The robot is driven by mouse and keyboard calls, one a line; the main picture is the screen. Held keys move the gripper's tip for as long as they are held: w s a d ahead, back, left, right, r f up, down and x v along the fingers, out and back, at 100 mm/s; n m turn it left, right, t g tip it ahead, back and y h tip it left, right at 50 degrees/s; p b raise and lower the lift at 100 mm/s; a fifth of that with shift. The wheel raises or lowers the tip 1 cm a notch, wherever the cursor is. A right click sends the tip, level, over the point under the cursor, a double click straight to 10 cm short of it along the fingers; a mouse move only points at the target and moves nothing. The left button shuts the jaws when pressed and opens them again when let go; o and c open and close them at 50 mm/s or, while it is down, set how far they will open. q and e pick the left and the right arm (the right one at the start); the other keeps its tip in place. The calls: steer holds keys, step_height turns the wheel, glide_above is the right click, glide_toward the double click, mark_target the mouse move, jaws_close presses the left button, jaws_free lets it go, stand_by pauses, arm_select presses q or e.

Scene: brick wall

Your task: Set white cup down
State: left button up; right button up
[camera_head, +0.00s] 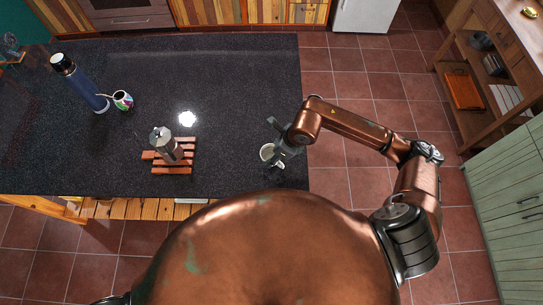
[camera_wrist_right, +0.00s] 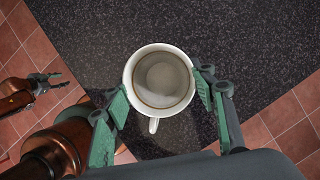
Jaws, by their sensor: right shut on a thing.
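The white cup (camera_head: 266,154) is upright near the right edge of the dark counter (camera_head: 235,90). My right gripper (camera_head: 277,148) is shut on it. In the right wrist view the cup (camera_wrist_right: 162,49) is between the green-padded fingers of my right gripper (camera_wrist_right: 160,95), one on each side, and its handle points toward the wrist. The inside looks empty. I cannot tell whether its base touches the counter. My left gripper (camera_wrist_right: 53,82) shows at the left of the wrist view, over the floor, with its fingers apart and nothing between them.
A moka pot (camera_head: 165,146) stands on a reddish slatted trivet (camera_head: 172,169) left of the cup. A blue flask (camera_head: 80,83) and a patterned mate cup (camera_head: 122,100) are farther left. The counter between the trivet and the white cup is clear. The counter's right edge is close.

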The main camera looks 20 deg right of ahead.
step_height(320, 180, down, 3)
steer(key=shift+w+a+f+p, duration=0.1)
steer(key=shift+w+p, duration=0.05)
steer(key=shift+p, duration=0.55)
steer(key=shift+f, duration=0.15)
steer(key=shift+f, duration=0.15)
steer(key=o, duration=1.2)
